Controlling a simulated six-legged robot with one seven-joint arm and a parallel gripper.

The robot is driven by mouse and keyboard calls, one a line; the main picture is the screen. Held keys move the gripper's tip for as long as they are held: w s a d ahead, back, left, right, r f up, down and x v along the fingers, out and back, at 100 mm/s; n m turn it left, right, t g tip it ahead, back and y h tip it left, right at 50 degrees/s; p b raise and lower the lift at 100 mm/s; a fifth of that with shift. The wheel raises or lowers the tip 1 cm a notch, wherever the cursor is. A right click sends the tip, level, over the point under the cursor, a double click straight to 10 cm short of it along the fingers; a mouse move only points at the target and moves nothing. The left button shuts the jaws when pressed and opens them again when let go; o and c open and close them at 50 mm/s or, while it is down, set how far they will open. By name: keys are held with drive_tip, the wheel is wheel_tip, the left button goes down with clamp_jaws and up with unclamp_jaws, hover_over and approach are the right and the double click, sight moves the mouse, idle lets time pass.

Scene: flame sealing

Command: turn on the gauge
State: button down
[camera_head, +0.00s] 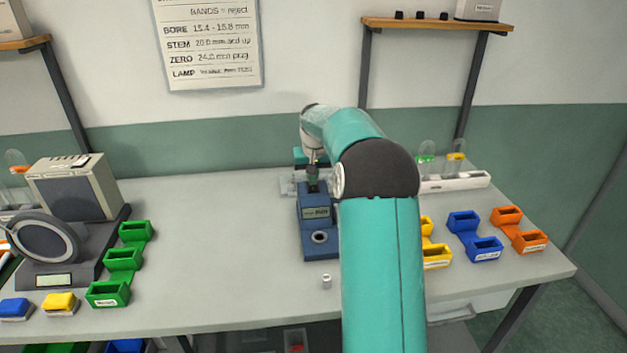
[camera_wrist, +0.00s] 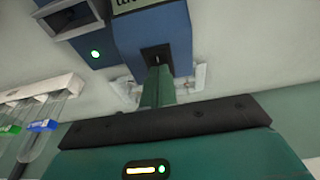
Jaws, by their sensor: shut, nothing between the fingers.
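The gauge appears to be the blue device (camera_head: 316,228) in the middle of the bench, with a label and a round opening on its front part. In the wrist view the blue body (camera_wrist: 150,30) fills the top, with a dark recess (camera_wrist: 157,56) in its face and a lit green lamp (camera_wrist: 95,54). My gripper (camera_head: 313,186) points down at the back of the gauge. In the wrist view its shut, empty fingers (camera_wrist: 157,72) reach to the recess; whether they touch a switch inside is hidden.
A grey instrument (camera_head: 75,190) stands left, beside green bins (camera_head: 123,260). Yellow, blue (camera_head: 475,235) and orange bins (camera_head: 518,228) stand right. A tube rack (camera_head: 455,182) is behind them; tubes also show in the wrist view (camera_wrist: 40,125). A small cylinder (camera_head: 326,282) stands in front of the gauge.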

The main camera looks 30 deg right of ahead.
drive_tip(key=v, duration=1.3)
drive_tip(key=shift+r, duration=0.4)
drive_tip(key=shift+s, duration=0.1)
